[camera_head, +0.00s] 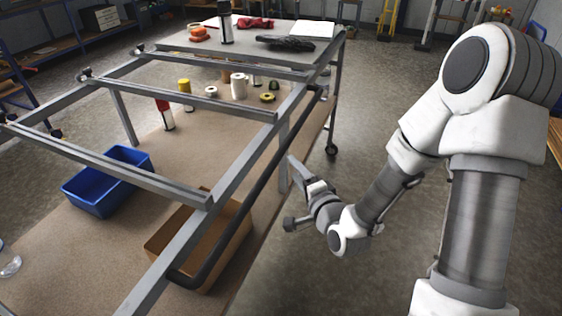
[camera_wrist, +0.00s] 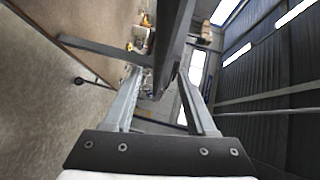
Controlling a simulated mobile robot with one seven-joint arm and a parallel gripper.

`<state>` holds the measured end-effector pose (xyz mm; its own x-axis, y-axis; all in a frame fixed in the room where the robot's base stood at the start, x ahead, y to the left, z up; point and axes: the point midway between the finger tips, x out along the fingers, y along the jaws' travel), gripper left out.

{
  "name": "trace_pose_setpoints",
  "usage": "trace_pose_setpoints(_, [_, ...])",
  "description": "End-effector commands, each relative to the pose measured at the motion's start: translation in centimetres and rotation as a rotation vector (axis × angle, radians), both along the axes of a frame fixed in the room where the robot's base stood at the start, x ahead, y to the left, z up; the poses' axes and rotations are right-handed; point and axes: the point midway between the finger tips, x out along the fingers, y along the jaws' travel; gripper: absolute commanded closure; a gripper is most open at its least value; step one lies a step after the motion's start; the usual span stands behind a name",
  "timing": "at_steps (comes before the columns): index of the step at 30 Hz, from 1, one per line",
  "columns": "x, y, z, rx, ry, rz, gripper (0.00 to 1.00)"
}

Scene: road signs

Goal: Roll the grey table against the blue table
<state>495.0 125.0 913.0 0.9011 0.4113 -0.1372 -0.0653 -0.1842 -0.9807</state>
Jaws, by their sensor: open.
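The grey table (camera_head: 250,155) is a wheeled metal frame with open rails, a grey top at its far end and a brown lower shelf. A dark handle bar (camera_head: 262,165) runs along its right side. My gripper (camera_head: 296,168) is beside that side, near an upright. In the wrist view, my gripper (camera_wrist: 158,95) is open, with a dark bar (camera_wrist: 170,45) of the frame running up between or just beyond its fingers; contact cannot be told. A blue-framed structure (camera_head: 22,82) stands at the left; whether it is the blue table is unclear.
A blue bin (camera_head: 108,181) and a cardboard box (camera_head: 200,240) sit on the lower shelf with several cans and rolls. A caster (camera_head: 331,150) shows at the right.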

Motion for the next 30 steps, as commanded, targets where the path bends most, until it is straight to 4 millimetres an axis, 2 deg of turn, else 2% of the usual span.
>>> trace_pose_setpoints(1, [0.3,0.1,-0.5,-0.001,-0.005,0.001,0.43])
trace_pose_setpoints(8, [1.1,0.6,-0.5,0.0,-0.003,-0.001,0.43])
trace_pose_setpoints(15, [5.5,2.7,-0.8,0.003,-0.001,0.0,0.43])
trace_pose_setpoints(21, [7.9,3.7,-1.2,0.002,0.001,-0.001,0.43])
trace_pose_setpoints(30, [8.9,4.2,-1.3,0.001,0.002,0.0,0.43])
